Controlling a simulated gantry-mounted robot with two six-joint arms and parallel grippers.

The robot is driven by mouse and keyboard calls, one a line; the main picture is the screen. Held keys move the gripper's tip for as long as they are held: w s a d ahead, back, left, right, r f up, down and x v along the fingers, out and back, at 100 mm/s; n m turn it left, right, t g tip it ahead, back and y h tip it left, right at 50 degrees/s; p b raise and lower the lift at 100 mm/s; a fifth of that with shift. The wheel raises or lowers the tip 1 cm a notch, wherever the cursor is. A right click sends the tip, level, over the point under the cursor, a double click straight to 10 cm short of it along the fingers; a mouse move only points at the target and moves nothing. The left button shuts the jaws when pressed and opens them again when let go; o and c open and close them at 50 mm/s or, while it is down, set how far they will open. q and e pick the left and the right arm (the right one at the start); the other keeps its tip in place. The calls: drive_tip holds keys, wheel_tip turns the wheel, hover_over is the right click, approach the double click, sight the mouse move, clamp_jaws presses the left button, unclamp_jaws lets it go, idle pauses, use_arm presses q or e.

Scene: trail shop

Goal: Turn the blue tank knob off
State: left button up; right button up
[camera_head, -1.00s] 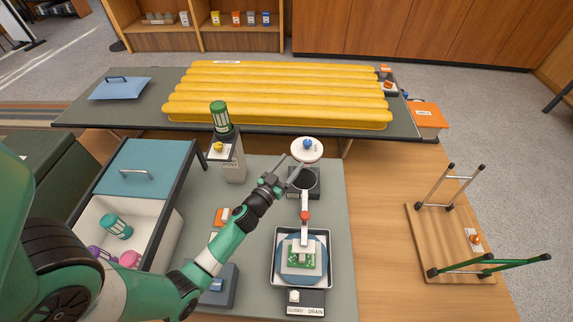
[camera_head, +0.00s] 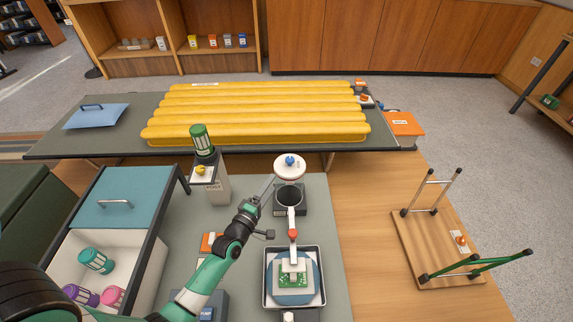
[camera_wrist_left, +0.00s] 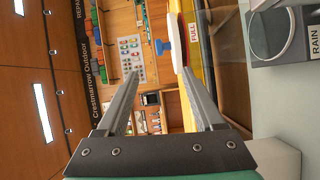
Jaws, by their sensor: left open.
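The blue tank knob (camera_head: 290,160) sits on top of the round white tank (camera_head: 291,174) at the back middle of the grey worktop. The knob also shows in the left wrist view (camera_wrist_left: 164,47), ahead of the fingers and near the tip of the right finger. My left gripper (camera_head: 270,207) is open and empty, to the left of and in front of the tank. Its two fingers spread apart, the far one pointing toward the tank's left side. It does not hold the knob. My right gripper is not in view.
A post with a green canister (camera_head: 201,138) stands left of the tank. A metal tray (camera_head: 267,280) with a green board lies in front, below a red-tipped spout (camera_head: 292,234). A yellow ribbed pad (camera_head: 255,112) lies behind. An open white bin (camera_head: 140,255) is at left.

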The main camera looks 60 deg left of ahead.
sight(288, 163)
use_arm(q)
drive_tip(key=w+a+n+b, duration=0.1)
drive_tip(key=w+a+n, duration=0.1)
drive_tip(key=n, duration=0.4)
drive_tip(key=w+a+n+b, duration=0.1)
drive_tip(key=w+a+n, duration=0.1)
drive_tip(key=w+n, duration=0.2)
drive_tip(key=w+a+n+b, duration=0.1)
drive_tip(key=w+a+n, duration=0.2)
drive_tip(key=n, duration=0.5)
drive_tip(key=shift+w+n+b, duration=0.3)
drive_tip(key=shift+w, duration=0.3)
drive_tip(key=shift+d, duration=0.1)
clamp_jaws()
